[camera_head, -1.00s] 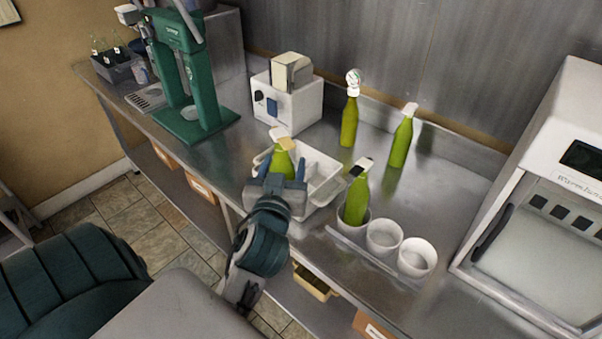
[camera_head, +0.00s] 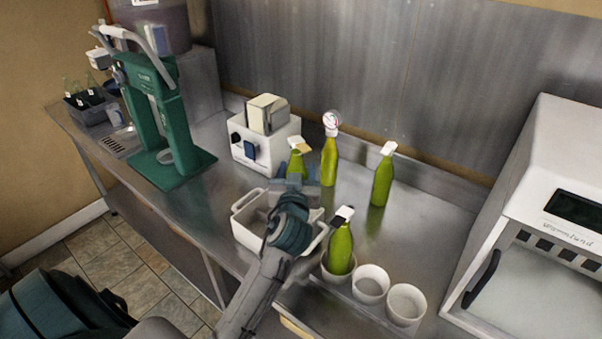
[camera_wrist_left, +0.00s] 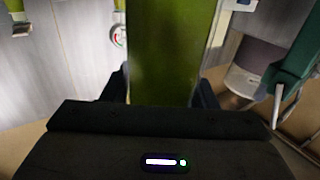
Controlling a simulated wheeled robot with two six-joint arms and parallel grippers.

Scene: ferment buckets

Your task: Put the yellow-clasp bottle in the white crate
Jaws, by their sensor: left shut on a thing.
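The green bottle with the yellowish-tan clasp (camera_head: 296,161) is held by my left gripper (camera_head: 294,186), which is shut on its body. In the head view the bottle looks roughly upright, near the far side of the white crate (camera_head: 246,236). It seems to be above the counter, but its base is hidden by my gripper. My left arm crosses in front of the crate and hides part of it. In the left wrist view the bottle's green body (camera_wrist_left: 172,50) fills the middle between the fingers. My right gripper is not in view.
Behind stand a gauge-topped bottle (camera_head: 329,163), a white-topped bottle (camera_head: 381,182) and a white machine (camera_head: 262,150). Right of the crate, a black-clasp bottle (camera_head: 340,250) stands in a white cup beside two empty cups (camera_head: 370,284). A green stand (camera_head: 172,125) is at left.

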